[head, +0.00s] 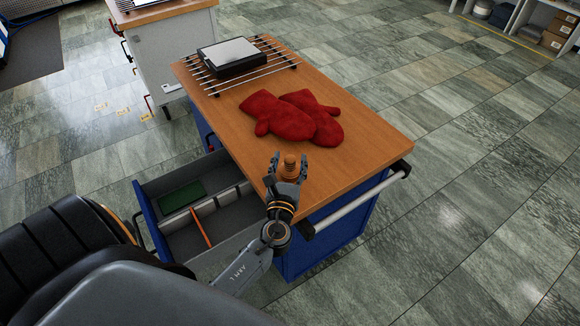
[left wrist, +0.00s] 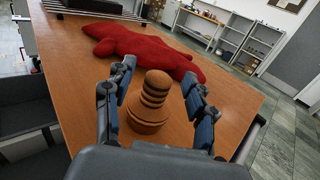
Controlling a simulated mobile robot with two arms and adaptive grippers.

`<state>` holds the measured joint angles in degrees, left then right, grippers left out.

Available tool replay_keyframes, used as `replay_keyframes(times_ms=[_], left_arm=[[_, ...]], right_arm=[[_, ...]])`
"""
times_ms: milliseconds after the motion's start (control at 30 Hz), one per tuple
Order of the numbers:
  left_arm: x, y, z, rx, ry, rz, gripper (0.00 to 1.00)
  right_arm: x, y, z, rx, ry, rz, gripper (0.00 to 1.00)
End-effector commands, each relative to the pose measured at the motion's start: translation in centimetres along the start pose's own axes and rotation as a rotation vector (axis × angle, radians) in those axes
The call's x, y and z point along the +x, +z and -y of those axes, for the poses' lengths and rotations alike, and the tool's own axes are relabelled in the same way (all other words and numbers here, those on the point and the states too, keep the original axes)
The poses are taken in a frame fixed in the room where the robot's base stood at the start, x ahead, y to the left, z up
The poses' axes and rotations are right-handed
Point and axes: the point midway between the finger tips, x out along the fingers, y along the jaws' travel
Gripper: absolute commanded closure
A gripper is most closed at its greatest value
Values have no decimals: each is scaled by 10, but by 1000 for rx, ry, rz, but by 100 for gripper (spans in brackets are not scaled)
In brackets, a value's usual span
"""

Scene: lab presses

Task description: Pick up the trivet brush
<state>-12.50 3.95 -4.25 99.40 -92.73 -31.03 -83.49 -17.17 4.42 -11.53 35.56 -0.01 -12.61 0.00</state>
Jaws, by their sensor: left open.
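A turned wooden piece with a ringed knob and a wider round base, seemingly the trivet brush (head: 289,168), stands upright on the wooden tabletop near its front-left edge. No bristles show. In the left wrist view the brush (left wrist: 154,100) is between the two fingers, with a gap on each side. My left gripper (head: 289,160) is open around it; its fingers also show in the left wrist view (left wrist: 158,72). My right gripper is not in view.
Red oven mitts (head: 293,117) lie just behind on the workbench top (head: 365,150). A wire rack (head: 283,55) with a black flat device (head: 229,54) is at the back. An open drawer (head: 230,228) below holds a green block (head: 183,195) and an orange stick (head: 200,228).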

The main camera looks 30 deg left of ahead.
Motion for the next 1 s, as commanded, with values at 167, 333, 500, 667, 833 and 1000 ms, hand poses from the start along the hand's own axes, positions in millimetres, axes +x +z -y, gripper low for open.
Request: replay_keyframes(times_ms=[167, 333, 500, 667, 833, 1000], left_arm=[[15, 1, 0, -1, 1, 0, 44], [15, 0, 0, -1, 1, 0, 44], [14, 0, 0, -1, 1, 0, 71], [14, 0, 0, -1, 1, 0, 100], [14, 0, 0, -2, 1, 0, 100], [14, 3, 0, -2, 1, 1, 100]], right_arm=[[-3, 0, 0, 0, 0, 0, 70], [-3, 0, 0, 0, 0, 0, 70], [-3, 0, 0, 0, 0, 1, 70], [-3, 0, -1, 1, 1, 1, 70], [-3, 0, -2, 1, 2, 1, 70], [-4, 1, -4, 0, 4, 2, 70]])
